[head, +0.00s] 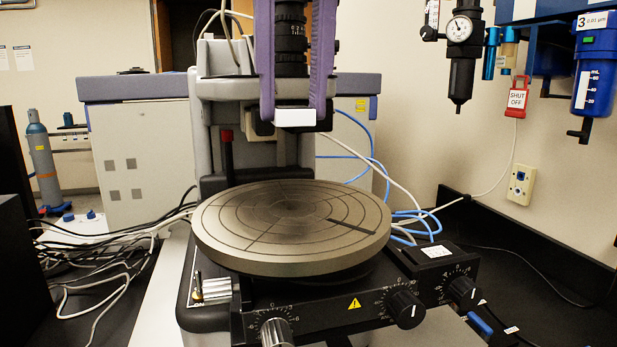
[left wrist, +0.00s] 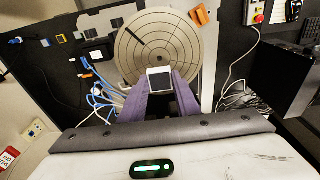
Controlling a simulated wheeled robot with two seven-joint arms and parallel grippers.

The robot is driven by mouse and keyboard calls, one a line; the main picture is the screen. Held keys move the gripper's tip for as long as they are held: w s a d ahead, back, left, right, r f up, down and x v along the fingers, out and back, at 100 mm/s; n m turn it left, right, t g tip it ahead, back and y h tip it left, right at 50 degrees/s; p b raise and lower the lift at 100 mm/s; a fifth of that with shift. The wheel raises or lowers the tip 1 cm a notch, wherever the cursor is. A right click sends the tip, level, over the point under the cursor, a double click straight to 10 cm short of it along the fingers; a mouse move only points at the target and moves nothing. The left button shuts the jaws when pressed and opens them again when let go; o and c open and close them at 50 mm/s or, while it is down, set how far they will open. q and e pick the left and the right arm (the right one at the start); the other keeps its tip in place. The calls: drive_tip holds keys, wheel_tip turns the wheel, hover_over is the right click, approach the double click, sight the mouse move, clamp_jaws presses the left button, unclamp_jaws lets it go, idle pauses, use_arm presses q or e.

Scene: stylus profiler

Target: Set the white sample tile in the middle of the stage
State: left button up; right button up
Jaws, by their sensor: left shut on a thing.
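The white sample tile (head: 295,118) is held between the two purple fingers of my left gripper (head: 294,108). It hangs clear above the round grey-brown stage (head: 290,255), which is marked with rings and cross lines. In the left wrist view the tile (left wrist: 159,79) sits between the fingertips, and the stage (left wrist: 130,60) lies beyond it. There the tile overlaps the near part of the stage, below the ring centre. The stage is bare apart from a dark radial mark. My right gripper is in neither view.
The profiler's column (head: 225,100) and black lens barrel (head: 291,45) stand behind my fingers. Control knobs (head: 405,309) line the front of the base. Filters and a gauge (head: 459,29) hang on the wall at the right.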

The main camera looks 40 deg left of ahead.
use_arm(q)
drive_tip(key=shift+f, duration=4.3)
drive_tip(key=shift+a+f, duration=0.1)
drive_tip(key=shift+f, duration=0.05)
drive_tip(key=o, duration=1.1)
drive_tip(key=shift+s+d+r, duration=0.1)
drive_tip(key=shift+d+r, duration=0.05)
drive_tip(key=shift+r, duration=1.15)
drive_tip(key=shift+s+d+r, duration=0.1)
drive_tip(key=shift+s+r, duration=0.05)
drive_tip(key=shift+r, duration=1.15)
drive_tip(key=shift+s+d+r, duration=0.1)
drive_tip(key=shift+d+r, duration=0.05)
drive_tip(key=shift+r, duration=1.15)
